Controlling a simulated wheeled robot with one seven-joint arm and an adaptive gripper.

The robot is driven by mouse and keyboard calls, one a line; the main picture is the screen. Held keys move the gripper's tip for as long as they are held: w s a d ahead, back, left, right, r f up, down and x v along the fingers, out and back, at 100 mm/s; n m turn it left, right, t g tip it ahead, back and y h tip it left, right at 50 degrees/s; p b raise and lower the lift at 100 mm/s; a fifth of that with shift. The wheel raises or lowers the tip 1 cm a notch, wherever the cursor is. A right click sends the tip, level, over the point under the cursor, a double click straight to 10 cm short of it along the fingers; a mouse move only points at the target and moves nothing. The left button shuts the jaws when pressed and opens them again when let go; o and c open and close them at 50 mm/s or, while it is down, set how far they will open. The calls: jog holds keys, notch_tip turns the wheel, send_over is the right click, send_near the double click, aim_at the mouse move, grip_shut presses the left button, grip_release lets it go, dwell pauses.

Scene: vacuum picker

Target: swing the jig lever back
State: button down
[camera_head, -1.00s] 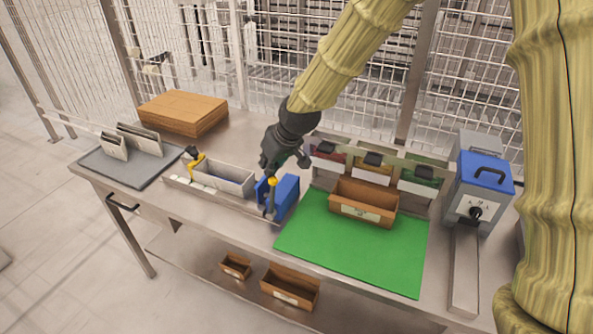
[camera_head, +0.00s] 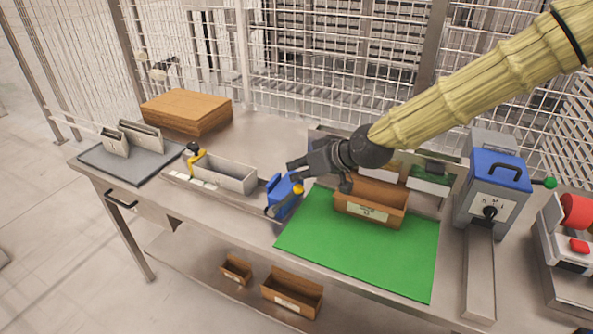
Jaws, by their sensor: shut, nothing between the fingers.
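The blue jig (camera_head: 285,203) stands on the bench just left of the green mat. Its grey lever (camera_head: 284,202) leans to the right across the blue body, with a yellow knob (camera_head: 298,188) at its tip. My gripper (camera_head: 292,171) is shut and empty, with its fingers pointing left, just above the knob and the jig's top. I cannot tell whether it touches them. The gripper and my arm hide part of the coloured bins behind.
A brown labelled box (camera_head: 370,212) sits on the green mat (camera_head: 355,258), right of the jig. A grey tray (camera_head: 238,177) with a yellow black-knobbed piece (camera_head: 196,160) stands left. A grey machine with a blue lid (camera_head: 500,170) stands right. The mat's front is clear.

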jog(key=shift+s+d+f, duration=0.25)
jog(key=shift+d+f, duration=0.05)
jog(key=shift+d, duration=0.05)
jog(key=shift+s+f, duration=0.1)
dwell(0.4)
jog(key=w+a+r, duration=0.1)
jog(key=w+r, duration=0.2)
jog(key=b+v, duration=0.1)
jog(key=v, duration=0.8)
jog(key=shift+s+d+f, duration=0.15)
jog(key=shift+s+f, duration=0.1)
dwell(0.5)
